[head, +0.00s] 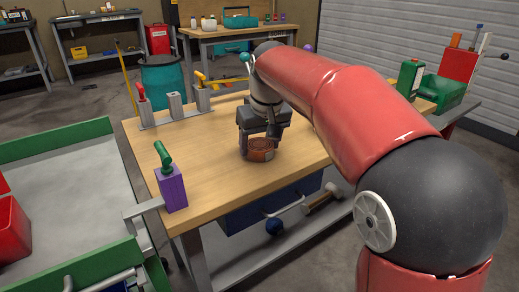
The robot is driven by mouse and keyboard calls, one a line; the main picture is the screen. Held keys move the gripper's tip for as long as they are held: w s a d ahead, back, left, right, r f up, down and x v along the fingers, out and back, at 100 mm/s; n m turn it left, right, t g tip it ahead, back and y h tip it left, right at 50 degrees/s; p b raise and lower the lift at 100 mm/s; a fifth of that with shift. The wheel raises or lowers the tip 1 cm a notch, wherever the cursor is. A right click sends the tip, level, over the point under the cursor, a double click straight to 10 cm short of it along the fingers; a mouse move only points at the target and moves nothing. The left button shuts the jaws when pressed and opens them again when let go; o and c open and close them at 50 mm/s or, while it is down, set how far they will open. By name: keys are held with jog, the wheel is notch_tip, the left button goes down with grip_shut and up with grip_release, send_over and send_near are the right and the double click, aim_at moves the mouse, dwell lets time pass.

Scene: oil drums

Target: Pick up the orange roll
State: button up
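The orange roll (261,154) is a short, wide orange-brown ring on the wooden workbench top (218,170), right of its middle front. My gripper (260,146) points down over the roll. One dark finger shows at the roll's left side, and the other is near its right side. The fingers are spread about as wide as the roll. I cannot tell whether they touch it or a small gap is left. The roll's back and upper part are partly hidden by my gripper.
A purple block with a green handle (171,188) stands at the bench's left front. A grey rack with handled tools (175,107) stands at the back left. A green-edged cart (75,185) adjoins the left.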

jog(key=c, duration=0.5)
jog(key=shift+c, duration=0.2)
jog(key=shift+r, duration=0.2)
jog(key=shift+c, duration=0.2)
